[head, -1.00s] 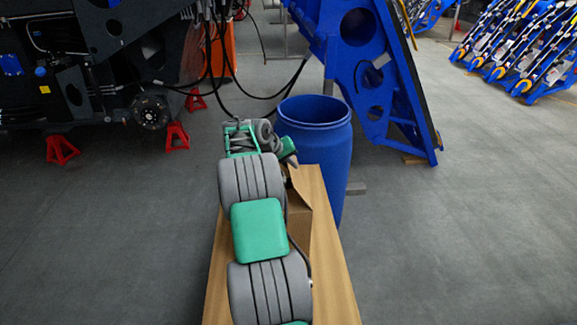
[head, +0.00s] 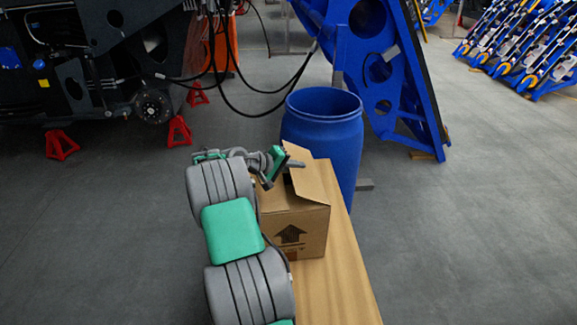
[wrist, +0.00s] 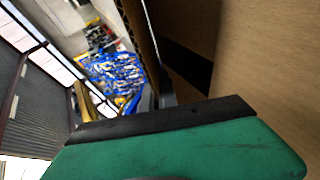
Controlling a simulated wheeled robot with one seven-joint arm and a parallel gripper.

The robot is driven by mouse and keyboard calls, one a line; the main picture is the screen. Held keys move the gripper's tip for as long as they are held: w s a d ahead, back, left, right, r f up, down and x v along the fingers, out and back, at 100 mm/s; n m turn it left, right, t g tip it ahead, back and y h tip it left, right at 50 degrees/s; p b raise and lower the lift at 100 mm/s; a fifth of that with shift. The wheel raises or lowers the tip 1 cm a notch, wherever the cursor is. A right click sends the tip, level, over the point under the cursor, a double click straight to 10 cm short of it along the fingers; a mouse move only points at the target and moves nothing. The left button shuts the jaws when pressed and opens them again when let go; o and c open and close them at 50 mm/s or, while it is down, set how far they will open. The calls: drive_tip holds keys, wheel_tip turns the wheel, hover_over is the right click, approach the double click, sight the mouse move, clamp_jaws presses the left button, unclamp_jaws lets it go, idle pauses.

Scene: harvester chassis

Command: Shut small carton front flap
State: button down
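The small brown carton (head: 310,232) stands on the wooden table, with a printed arrow on the side facing me. One flap (head: 299,153) stands up at its back, and another panel (head: 309,186) slopes at its upper right. My gripper (head: 279,167) is at the carton's upper left, near the raised flap. In the wrist view, my gripper's green part with a black edge (wrist: 165,122) fills the bottom, close to brown cardboard (wrist: 265,60) with a dark gap. Contact is unclear, and the full finger opening is not visible.
The wooden table (head: 340,290) has bare surface in front of the carton. A blue barrel (head: 325,135) stands close behind it. A blue frame (head: 375,70) and a dark machine (head: 90,60) on red stands are farther back. Grey floor is open at both sides.

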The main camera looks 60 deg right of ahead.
drive_tip(key=shift+a+f, duration=0.15)
drive_tip(key=shift+f, duration=0.65)
drive_tip(key=c, duration=1.6)
unclamp_jaws()
drive_tip(key=shift+r, duration=0.1)
drive_tip(key=shift+c, duration=0.2)
drive_tip(key=shift+r, duration=0.15)
drive_tip(key=b+v, duration=0.2)
drive_tip(key=v, duration=0.5)
drive_tip(key=shift+w+a+r, duration=0.1)
drive_tip(key=shift+a+r, duration=0.05)
drive_tip(key=shift+r, duration=0.05)
drive_tip(key=shift+c, duration=0.5)
